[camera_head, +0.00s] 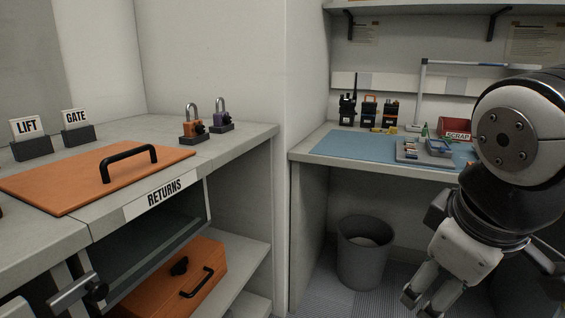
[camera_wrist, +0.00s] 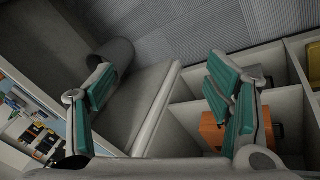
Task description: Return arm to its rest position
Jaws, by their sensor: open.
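My gripper (camera_head: 424,301) hangs at the lower right of the head view, fingers pointing down, clear of the counters. In the wrist view my gripper (camera_wrist: 165,95) shows its two teal-padded fingers spread apart with nothing between them. Part of my arm fills the right edge of the head view and covers the right end of the far bench. Beyond the fingers in the wrist view are the floor, a panel edge and the shelf unit.
The counter (camera_head: 238,139) at left bears an orange lid (camera_head: 60,187), LIFT and GATE signs and two padlocks. An orange case (camera_head: 170,285) sits on the shelf below. A grey bin (camera_head: 363,265) stands on the floor. The blue mat (camera_head: 350,147) lies beside several radios.

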